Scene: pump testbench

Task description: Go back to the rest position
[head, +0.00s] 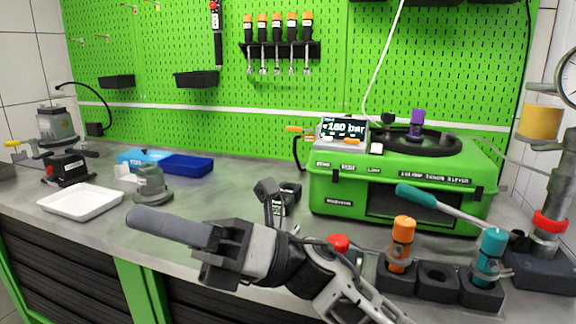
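My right gripper (172,230) reaches in from the bottom right, above the front part of the grey workbench (215,205). Its grey finger points left, and the fingers overlap from this side, so I cannot see a gap between them. I see nothing clearly held in it. A grey-green pump part (151,186) stands on the bench just behind the fingertip, apart from it in the picture. My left gripper is not in view.
A green case tester (340,190) with a display stands behind my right arm. A black holder block (437,277) with orange-topped (402,240) and teal-topped (491,250) parts is at right. A white tray (80,202), blue bins (187,165) and a black-red device (68,168) are at left.

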